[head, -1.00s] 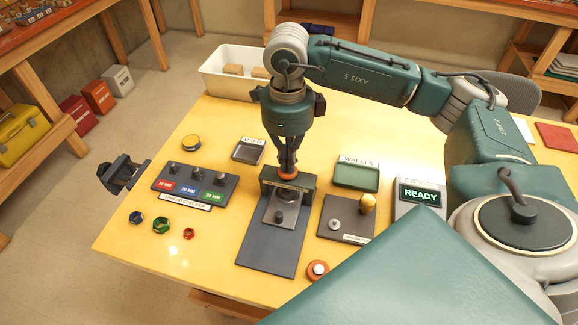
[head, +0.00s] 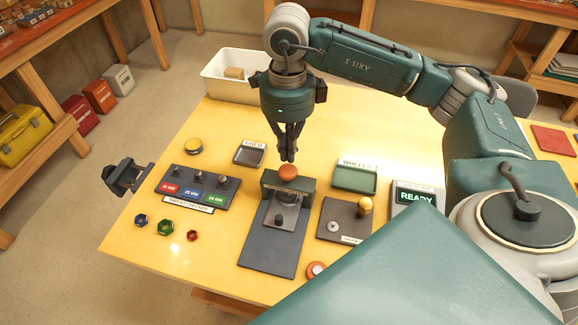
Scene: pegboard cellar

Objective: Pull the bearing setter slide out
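The bearing setter (head: 289,181) is a dark grey press block with an orange knob (head: 288,172) on top. A long dark base plate (head: 268,256) runs toward the front. The slide (head: 288,212), a grey plate with a small dark knob (head: 278,219), sits at the block's front, its rear part hidden under it. My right gripper (head: 288,158) points down just above and behind the orange knob, apart from it as far as I can tell. Its fingers are together and hold nothing visible. My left gripper is not in view.
A size checker (head: 196,190) and several coloured nuts (head: 165,227) lie left. A dark clamp (head: 127,177) juts from the left edge.

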